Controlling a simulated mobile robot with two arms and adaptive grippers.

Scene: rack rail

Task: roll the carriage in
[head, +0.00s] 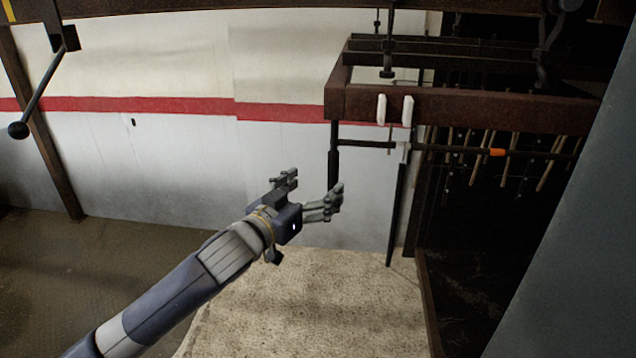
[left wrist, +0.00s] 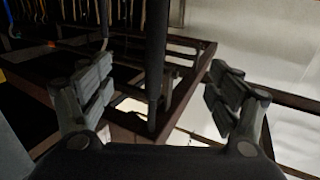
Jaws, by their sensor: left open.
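The carriage (head: 460,105) is a rusty brown frame hanging under the overhead rail (head: 300,6) at the upper right of the head view. Several thin rods hang inside it. A dark upright handle (head: 334,155) hangs from its near left corner. My left gripper (head: 314,185) is open just below and left of this handle, its fingers spread. In the left wrist view the dark handle (left wrist: 157,60) stands between the open fingers (left wrist: 157,88), with gaps on both sides; I see no contact. The carriage frame (left wrist: 200,65) shows behind it. My right gripper is not in view.
A black-knobbed lever (head: 18,130) hangs at the left. Two white tabs (head: 407,110) and a long dark rod (head: 397,205) are right of the handle. A dark bay (head: 470,260) lies at the right. The pale mat (head: 310,310) below is clear.

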